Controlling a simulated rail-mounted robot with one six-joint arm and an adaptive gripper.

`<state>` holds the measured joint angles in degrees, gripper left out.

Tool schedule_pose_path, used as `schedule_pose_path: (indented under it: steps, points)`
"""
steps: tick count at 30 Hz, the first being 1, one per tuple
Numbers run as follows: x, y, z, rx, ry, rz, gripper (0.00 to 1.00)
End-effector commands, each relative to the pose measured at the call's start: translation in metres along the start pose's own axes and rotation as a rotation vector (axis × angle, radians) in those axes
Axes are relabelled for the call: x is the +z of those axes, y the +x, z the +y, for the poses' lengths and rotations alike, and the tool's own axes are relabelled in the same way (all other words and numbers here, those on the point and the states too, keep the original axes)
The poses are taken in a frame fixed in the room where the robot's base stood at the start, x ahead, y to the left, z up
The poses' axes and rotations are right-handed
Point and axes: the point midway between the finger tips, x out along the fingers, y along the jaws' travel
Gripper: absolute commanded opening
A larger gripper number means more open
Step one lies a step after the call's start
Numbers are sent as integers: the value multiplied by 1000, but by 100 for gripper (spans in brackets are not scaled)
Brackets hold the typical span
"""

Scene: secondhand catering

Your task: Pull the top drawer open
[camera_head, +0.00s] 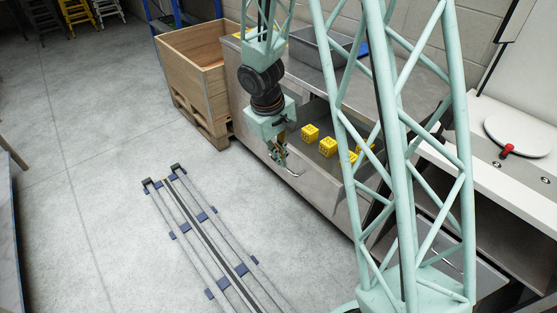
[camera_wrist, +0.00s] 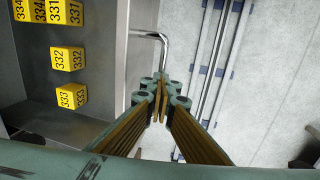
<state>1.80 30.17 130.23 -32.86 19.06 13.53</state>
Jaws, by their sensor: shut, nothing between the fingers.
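The top drawer (camera_head: 318,187) stands pulled out from the grey metal cabinet, and its inside shows from above. Several yellow numbered cubes (camera_head: 310,133) lie in it; they also show in the wrist view (camera_wrist: 67,59). A bent metal bar handle (camera_wrist: 152,34) sticks out from the drawer front (camera_wrist: 118,75). My gripper (camera_head: 277,153) is at the outer side of the drawer front, close to the handle. In the wrist view my gripper (camera_wrist: 160,106) has its fingers together and empty, with the handle just beyond the tips. Whether they touch the handle I cannot tell.
A wooden crate (camera_head: 190,62) on a pallet stands left of the cabinet. A grey bin (camera_head: 325,48) sits on the cabinet top. Floor rails (camera_head: 205,235) run in front. A white counter (camera_head: 490,165) with a round white lid stands right.

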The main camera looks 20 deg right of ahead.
Motion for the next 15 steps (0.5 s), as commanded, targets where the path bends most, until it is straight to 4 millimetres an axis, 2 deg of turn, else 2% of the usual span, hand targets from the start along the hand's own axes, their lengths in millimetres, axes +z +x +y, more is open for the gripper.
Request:
schedule_pose_path:
  steps: [1, 9, 13, 15]
  points:
    - [7, 8, -3, -5, 1, -15, 0]
    - [7, 7, -3, -5, 1, -15, 0]
    - [7, 7, -3, -5, 1, -16, 10]
    - [7, 7, -3, -4, 1, -15, 12]
